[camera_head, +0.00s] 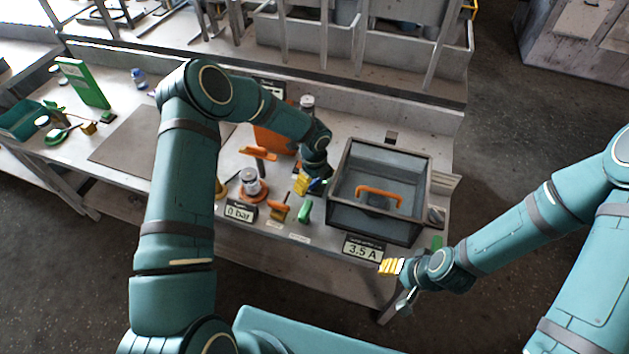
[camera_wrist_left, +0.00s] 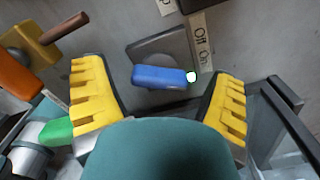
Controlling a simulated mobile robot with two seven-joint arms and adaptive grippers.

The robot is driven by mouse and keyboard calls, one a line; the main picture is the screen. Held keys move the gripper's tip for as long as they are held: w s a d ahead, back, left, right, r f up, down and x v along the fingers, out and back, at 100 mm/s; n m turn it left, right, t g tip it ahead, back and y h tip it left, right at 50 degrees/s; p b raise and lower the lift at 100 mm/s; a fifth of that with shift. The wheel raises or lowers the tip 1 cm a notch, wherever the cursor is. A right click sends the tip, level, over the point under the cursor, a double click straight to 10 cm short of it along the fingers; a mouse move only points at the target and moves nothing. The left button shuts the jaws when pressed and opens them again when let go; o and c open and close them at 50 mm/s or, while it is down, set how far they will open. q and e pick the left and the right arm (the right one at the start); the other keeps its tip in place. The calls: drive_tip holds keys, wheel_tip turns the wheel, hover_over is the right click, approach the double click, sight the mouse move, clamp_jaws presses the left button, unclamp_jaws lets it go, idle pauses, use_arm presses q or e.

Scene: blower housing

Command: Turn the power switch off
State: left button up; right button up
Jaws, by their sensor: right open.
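The power switch has a blue lever (camera_wrist_left: 160,76) on a grey base plate (camera_wrist_left: 165,45), in the left wrist view. Beside it is a label (camera_wrist_left: 202,42) reading Off and On; the lever's white-dotted end lies nearer the On word. My left gripper (camera_wrist_left: 162,103) is open, its yellow fingers wide apart on either side of the lever, with no contact visible. In the head view my left gripper (camera_head: 308,184) is over the bench left of the glass-walled box, and only a bit of blue shows by it. My right gripper (camera_head: 396,278) is open and empty at the bench's front edge.
The dark-framed box (camera_head: 380,235) with an orange handle (camera_head: 380,194) stands right of my left gripper. An orange block (camera_head: 272,140) stands behind.

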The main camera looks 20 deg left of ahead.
use_arm(q)
drive_tip(key=c, duration=1)
drive_tip(key=n+b, duration=0.2)
drive_tip(key=n, duration=0.1)
drive_tip(key=shift+b, duration=0.35)
drive_tip(key=n+b, duration=0.2)
drive_tip(key=n, duration=0.3)
drive_tip(key=shift+b, duration=0.3)
drive_tip(key=shift+n+b, duration=0.8)
drive_tip(key=shift+n, duration=1.1)
drive_tip(key=shift+r, duration=0.1)
drive_tip(key=o, duration=1.2)
